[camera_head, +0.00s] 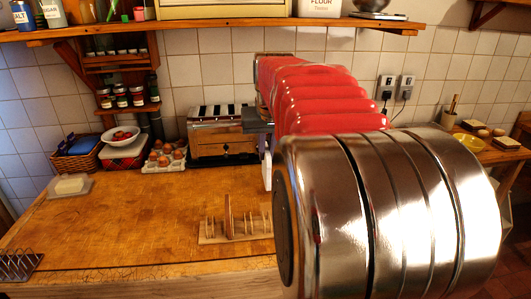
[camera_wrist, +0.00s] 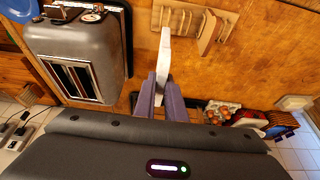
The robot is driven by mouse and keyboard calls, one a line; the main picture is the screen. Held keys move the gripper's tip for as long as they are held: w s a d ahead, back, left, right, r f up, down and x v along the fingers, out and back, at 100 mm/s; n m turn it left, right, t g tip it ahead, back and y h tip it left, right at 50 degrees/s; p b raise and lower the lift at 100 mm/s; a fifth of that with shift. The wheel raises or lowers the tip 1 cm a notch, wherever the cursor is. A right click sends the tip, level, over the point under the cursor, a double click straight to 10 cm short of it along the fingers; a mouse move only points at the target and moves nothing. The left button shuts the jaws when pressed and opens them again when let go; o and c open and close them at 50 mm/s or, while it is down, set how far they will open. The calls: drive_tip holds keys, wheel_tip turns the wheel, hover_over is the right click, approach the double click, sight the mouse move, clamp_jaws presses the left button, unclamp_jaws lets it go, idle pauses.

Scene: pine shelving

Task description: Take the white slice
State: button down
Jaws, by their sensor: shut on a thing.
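The white slice (camera_wrist: 164,52) is held edge-on between the two fingers of my gripper (camera_wrist: 164,85) in the wrist view. In the head view the white slice (camera_head: 267,171) shows as a narrow upright strip, partly hidden behind my arm. My gripper is shut on it, above the wooden counter, between the toaster and the wooden rack. The wooden rack (camera_head: 212,237) stands on the counter with a brown slice (camera_head: 228,214) upright in it. The rack also shows at the top of the wrist view (camera_wrist: 176,18).
A chrome toaster (camera_head: 222,136) stands against the tiled wall. An egg tray (camera_head: 165,157), a bowl of fruit (camera_head: 122,136) and a butter dish (camera_head: 70,186) are to the left. A dark wire rack (camera_head: 18,265) lies at the front left. The counter's middle is clear.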

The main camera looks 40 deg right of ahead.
drive_tip(key=shift+r, duration=2.5)
